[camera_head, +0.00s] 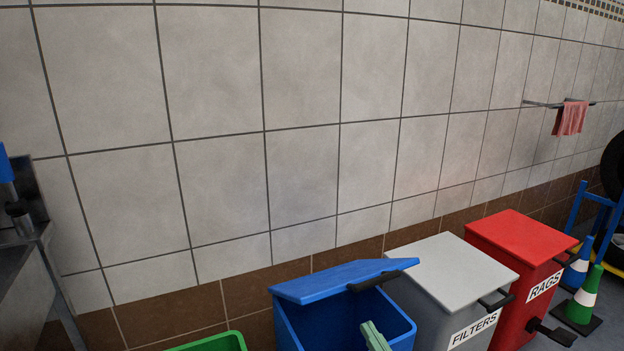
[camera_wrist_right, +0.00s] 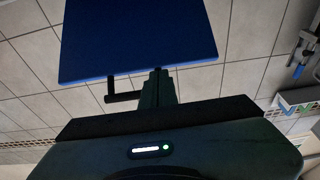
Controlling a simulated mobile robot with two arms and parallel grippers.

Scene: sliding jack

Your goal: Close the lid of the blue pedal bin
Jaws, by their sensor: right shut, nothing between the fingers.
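The blue pedal bin (camera_head: 300,327) stands at the bottom centre of the head view. Its blue lid (camera_head: 345,275) is raised and tilted, with the bin's dark inside showing below it. A black handle (camera_head: 383,281) sits on the lid's edge. My right gripper (camera_head: 371,328) is pale green, shut and empty, and appears in front of the bin's opening, below the lid. In the right wrist view the lid (camera_wrist_right: 138,38) fills the top, with the handle (camera_wrist_right: 124,97) just left of the shut fingers (camera_wrist_right: 158,74). I cannot tell whether they touch the lid. My left gripper is out of view.
A grey FILTERS bin (camera_head: 453,270) and a red RAGS bin (camera_head: 522,238) stand close on the right, both lids shut. A green bin (camera_head: 215,342) is at the lower left. Cones (camera_head: 583,298) stand far right. The tiled wall (camera_head: 300,170) is behind.

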